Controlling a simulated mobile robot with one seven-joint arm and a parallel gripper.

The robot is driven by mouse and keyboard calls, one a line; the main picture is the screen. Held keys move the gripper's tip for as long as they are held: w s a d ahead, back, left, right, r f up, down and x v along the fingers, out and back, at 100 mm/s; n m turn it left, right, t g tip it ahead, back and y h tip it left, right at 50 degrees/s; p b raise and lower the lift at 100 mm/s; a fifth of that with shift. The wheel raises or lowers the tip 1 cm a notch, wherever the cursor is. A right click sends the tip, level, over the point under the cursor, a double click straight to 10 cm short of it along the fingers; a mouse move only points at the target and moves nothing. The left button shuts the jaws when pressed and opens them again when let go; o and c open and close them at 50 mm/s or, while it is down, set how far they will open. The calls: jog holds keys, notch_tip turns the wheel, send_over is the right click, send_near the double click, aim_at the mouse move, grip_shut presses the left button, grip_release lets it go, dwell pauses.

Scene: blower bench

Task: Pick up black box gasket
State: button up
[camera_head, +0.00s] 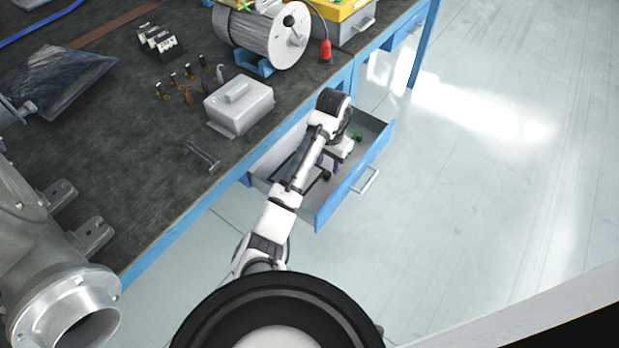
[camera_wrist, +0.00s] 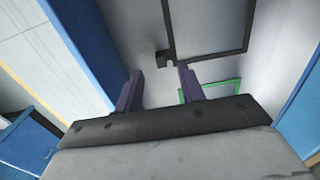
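The black box gasket (camera_wrist: 169,28) is a thin dark rectangular frame lying on the drawer floor. In the wrist view it lies beyond my fingertips, with a small dark tab at its near left corner and its far part cut off by the picture's top edge. My gripper (camera_wrist: 159,71) is open, with two dark purple fingers apart and nothing seen held between them. The tab appears just past the gap between the fingertips.
A green gasket (camera_wrist: 222,83) lies beside the black one, partly behind my right finger. Blue-edged drawer walls stand close on both sides. The workbench (camera_head: 130,150) above holds a grey box cover (camera_head: 240,106), a motor (camera_head: 262,35) and small parts. The floor right of the drawer is clear.

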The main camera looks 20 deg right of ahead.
jog(key=shift+s+a+f, duration=0.1)
jog(key=shift+f, duration=1.2)
jog(key=shift+a+f, duration=0.1)
jog(key=shift+f, duration=1.15)
grip_shut()
